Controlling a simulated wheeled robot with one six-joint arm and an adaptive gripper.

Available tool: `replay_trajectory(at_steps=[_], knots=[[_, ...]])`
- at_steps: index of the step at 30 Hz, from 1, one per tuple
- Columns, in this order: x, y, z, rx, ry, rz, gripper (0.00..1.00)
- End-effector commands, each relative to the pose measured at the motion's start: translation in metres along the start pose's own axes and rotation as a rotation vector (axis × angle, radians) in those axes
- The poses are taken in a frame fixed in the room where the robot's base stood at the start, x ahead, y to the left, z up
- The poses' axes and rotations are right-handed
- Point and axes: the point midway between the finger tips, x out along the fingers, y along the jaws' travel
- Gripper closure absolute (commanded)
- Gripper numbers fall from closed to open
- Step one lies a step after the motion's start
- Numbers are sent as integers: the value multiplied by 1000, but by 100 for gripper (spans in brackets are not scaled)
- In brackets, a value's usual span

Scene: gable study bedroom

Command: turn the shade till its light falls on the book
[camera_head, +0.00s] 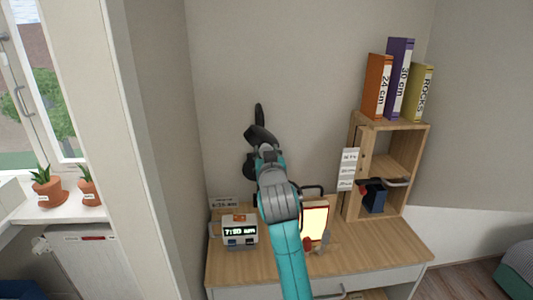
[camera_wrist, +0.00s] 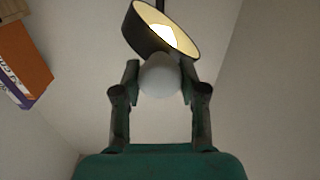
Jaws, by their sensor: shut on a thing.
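The lamp shade (camera_wrist: 150,32) is dark outside and pale inside, with a lit bulb showing in its tilted opening in the wrist view. A round whitish knob (camera_wrist: 160,80) sits just below the shade's rim. My gripper (camera_wrist: 160,76) is shut on this knob, one finger on each side. In the head view my arm reaches up to the wall, and dark gripper and lamp parts overlap there, so the shade's aim is hard to tell. A bright cream panel with a red edge (camera_head: 315,222), seemingly the book, stands on the desk, partly hidden by my arm.
The wooden desk (camera_head: 375,245) carries a white clock (camera_head: 240,231) left of my arm. A wooden shelf unit (camera_head: 418,160) at right holds upright binders (camera_head: 398,80) on top and a blue object (camera_head: 375,198) inside. Potted plants (camera_head: 47,187) stand on the left sill.

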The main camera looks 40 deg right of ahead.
Motion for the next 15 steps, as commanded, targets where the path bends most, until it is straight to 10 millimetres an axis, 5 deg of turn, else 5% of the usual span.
replay_trajectory(at_steps=[10, 11, 14, 15], knots=[[0, 0, 0, -17, -1, 0, 93], [0, 0, 0, -17, -1, 0, 56], [0, 0, 0, -17, -1, 0, 32], [0, 0, 0, -16, -1, 0, 32]])
